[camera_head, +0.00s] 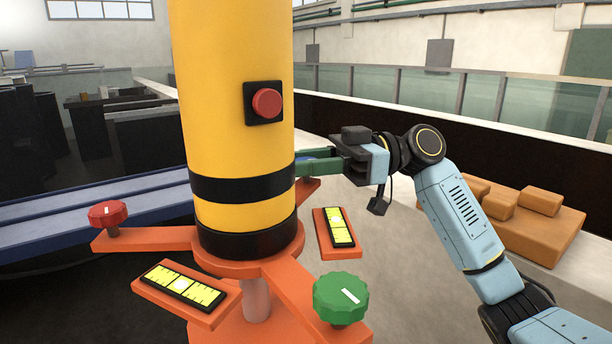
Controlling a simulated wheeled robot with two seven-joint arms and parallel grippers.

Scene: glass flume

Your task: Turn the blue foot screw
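A blue patch (316,153), which looks like part of the blue foot screw, shows just right of the yellow column (236,90), above the rear orange foot (307,188). The column and my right gripper hide most of it. My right gripper (312,164) reaches in from the right, its greenish fingers at the blue patch. Whether they are closed on the screw or only beside it cannot be told. A red foot screw (108,213) stands on the left foot and a green foot screw (341,298) with a white mark on the front right foot. My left gripper is out of view.
Two yellow bubble levels, one at front left (184,287) and one at right (338,228), sit on orange plates. A red button (266,103) is on the column. Orange-brown blocks (530,222) lie behind my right arm. Blue rails (90,217) run at left.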

